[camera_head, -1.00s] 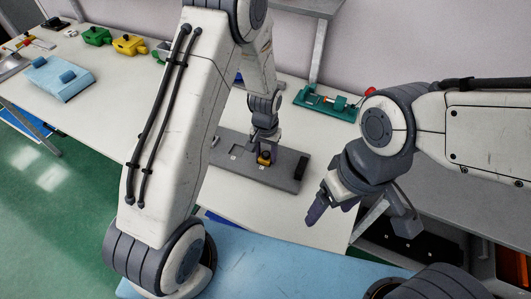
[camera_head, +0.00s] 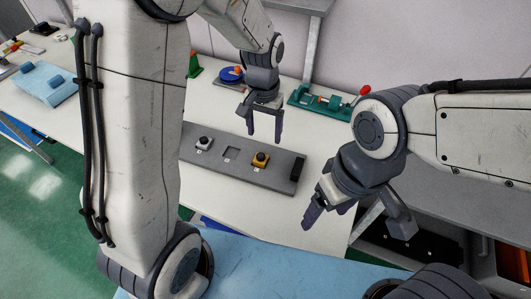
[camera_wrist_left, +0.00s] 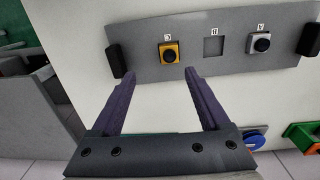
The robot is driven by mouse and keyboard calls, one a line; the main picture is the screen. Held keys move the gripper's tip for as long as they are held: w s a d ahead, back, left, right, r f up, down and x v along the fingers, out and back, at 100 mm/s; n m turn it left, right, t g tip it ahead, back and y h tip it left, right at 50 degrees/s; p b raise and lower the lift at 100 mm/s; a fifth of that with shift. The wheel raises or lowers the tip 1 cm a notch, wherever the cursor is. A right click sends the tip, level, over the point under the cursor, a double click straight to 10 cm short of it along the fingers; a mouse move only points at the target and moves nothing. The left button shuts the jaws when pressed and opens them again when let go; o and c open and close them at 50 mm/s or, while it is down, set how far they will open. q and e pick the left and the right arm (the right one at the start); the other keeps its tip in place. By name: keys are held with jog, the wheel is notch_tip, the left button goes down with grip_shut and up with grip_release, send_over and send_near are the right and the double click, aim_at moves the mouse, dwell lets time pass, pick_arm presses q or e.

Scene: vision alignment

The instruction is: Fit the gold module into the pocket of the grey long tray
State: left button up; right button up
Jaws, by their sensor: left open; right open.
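The grey long tray (camera_head: 279,177) lies on the white table. The gold module (camera_head: 260,159), with a black round top, sits upright on it near the dark right end block. An empty square pocket (camera_head: 231,153) shows between it and a silver-white module (camera_head: 203,143). My left gripper (camera_head: 264,137) is open and empty above and behind the gold module, apart from it. In the left wrist view, the gold module (camera_wrist_left: 169,52) is just beyond the fingertips (camera_wrist_left: 154,76), and the empty pocket (camera_wrist_left: 213,46) is to its right. My right gripper (camera_head: 357,219) is open and empty in front of the table.
A green fixture (camera_head: 325,103) with a red knob stands behind the tray, and a blue round part (camera_head: 231,75) is near it. A light blue block (camera_head: 46,84) lies at far left. White table in front of the tray is clear.

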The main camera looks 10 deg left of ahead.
pick_arm(q)
jog(key=s+d+r+m, duration=0.2)
jog(key=s+d+r, duration=0.1)
jog(key=s, duration=0.8)
jog(key=s+d+r+m+h, duration=0.1)
jog(key=s+d+r+m, duration=0.2)
jog(key=s, duration=0.8)
jog(key=shift+d+r+m, duration=0.3)
jog(key=shift+d+r, duration=0.15)
jog(key=shift+r, duration=0.05)
